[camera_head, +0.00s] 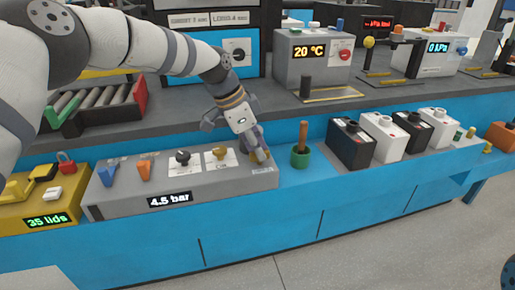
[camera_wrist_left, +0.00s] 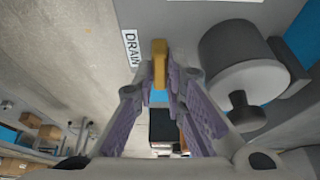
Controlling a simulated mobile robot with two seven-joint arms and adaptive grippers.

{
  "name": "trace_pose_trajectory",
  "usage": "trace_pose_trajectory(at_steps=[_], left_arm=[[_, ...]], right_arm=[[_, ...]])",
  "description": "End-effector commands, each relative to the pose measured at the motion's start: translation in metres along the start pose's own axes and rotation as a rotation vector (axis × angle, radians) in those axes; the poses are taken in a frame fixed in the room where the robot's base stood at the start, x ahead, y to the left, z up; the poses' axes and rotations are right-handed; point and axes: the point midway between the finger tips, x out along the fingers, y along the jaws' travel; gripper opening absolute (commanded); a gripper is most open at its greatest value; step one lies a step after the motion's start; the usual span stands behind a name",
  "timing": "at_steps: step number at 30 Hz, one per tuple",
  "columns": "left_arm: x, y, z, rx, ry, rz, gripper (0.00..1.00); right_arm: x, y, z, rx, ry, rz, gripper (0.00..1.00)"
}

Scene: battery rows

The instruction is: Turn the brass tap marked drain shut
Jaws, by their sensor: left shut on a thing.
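The brass tap (camera_wrist_left: 160,62) stands between my left gripper's fingertips in the left wrist view, beside a white label reading DRAIN (camera_wrist_left: 131,48). My left gripper (camera_head: 259,155) reaches down to the right end of the sloped grey panel (camera_head: 120,200) in the head view. It is shut on the tap, with the purple-grey finger pads (camera_wrist_left: 163,75) on either side of the handle. In the head view the fingers cover most of this tap. My right gripper is in neither view.
On the same panel sit a brass knob (camera_head: 219,153), a black knob (camera_head: 183,157), an orange lever (camera_head: 144,168) and a blue lever (camera_head: 106,175). A green pot with a brown handle (camera_head: 301,156) stands right of it. Batteries (camera_head: 349,146) stand farther right.

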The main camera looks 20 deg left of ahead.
Motion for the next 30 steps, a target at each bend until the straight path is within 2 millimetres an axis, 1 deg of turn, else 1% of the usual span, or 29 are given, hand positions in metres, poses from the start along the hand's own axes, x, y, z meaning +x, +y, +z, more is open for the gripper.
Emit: trace_pose_trajectory(at_steps=[4,5,6,7,14,17,20,24,27,30], left_arm=[[0.002,0.001,0.002,0.002,-0.007,0.004,0.00],[0.002,0.001,0.002,0.002,-0.007,0.004,0.18],[0.002,0.001,0.002,0.002,-0.007,0.004,0.27],[0.002,0.001,0.002,0.002,-0.006,0.004,0.32],[0.001,0.001,0.001,0.001,-0.003,0.001,0.32],[-0.004,0.000,0.001,0.001,-0.002,0.000,0.32],[-0.023,-0.001,0.000,0.001,0.000,-0.003,0.32],[-0.062,-0.001,0.000,0.002,0.000,-0.003,0.32],[-0.087,0.000,0.000,0.001,-0.002,-0.002,0.32],[-0.106,0.000,0.000,0.001,-0.002,-0.001,0.32]], right_arm=[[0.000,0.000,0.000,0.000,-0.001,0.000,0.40],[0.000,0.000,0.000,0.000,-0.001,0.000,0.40],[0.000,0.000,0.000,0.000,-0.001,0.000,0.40],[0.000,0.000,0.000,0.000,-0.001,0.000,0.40],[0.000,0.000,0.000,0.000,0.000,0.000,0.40],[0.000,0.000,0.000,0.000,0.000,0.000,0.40],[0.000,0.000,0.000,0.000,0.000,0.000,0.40],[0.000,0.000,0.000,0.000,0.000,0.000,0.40],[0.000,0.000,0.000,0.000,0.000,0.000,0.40],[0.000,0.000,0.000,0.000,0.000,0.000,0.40]])
